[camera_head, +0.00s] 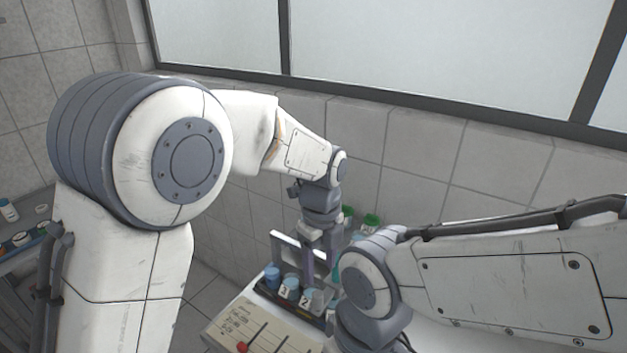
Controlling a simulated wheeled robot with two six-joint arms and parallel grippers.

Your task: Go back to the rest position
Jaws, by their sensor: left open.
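My left arm reaches from the left across the picture, and its gripper (319,264) points down over a small dark rack (264,291). Its jaws are open, with the fingers beside and above the rack. Whether they touch anything is hard to tell. The rack has an upright pale handle frame (277,240) and holds blue-capped bottles, among them one marked 3 (289,288) and one marked 2 (306,297). My right arm comes in from the right, bent at a grey wrist joint; its gripper is out of view below the lower edge.
A beige panel (262,328) with dark slots and a red knob (243,347) lies in front of the rack. Green-capped bottles (371,221) stand behind, near the tiled wall (420,150). A side shelf with small bottles (8,210) is at far left.

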